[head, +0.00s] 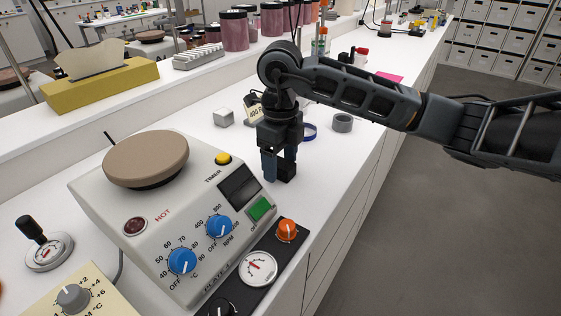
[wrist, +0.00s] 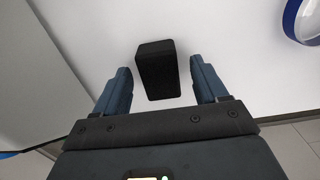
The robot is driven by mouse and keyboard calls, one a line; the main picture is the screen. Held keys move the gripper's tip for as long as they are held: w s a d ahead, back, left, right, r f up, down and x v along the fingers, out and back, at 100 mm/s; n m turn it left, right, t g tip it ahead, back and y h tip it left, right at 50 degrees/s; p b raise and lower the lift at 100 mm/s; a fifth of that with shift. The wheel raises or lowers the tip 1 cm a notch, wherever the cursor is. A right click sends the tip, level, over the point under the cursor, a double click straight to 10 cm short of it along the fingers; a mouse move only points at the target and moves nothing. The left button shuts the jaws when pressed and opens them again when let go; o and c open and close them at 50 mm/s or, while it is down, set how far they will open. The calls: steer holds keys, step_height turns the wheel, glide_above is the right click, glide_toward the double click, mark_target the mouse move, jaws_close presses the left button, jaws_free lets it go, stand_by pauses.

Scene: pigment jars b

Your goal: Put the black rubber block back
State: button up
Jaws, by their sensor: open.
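The black rubber block (wrist: 158,70) stands on the white bench top between the two blue fingers of my gripper (wrist: 160,85) in the wrist view. A gap shows on each side of it, so the fingers do not touch it. In the head view my gripper (head: 279,172) points down behind the hotplate's right corner. The block (head: 288,171) is partly hidden there by the fingers. My gripper is open around the block.
The hotplate (head: 150,195) stands just left of my gripper, with a dark panel of knobs (head: 258,268) in front. A grey cube (head: 223,117), a blue ring (head: 309,132) and a grey ring (head: 343,122) lie behind. The bench's right edge is close.

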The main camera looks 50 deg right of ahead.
mark_target(281, 162)
step_height(281, 162, up, 11)
steer(key=b, duration=0.1)
steer(key=shift+r, duration=0.2)
stand_by(0.6)
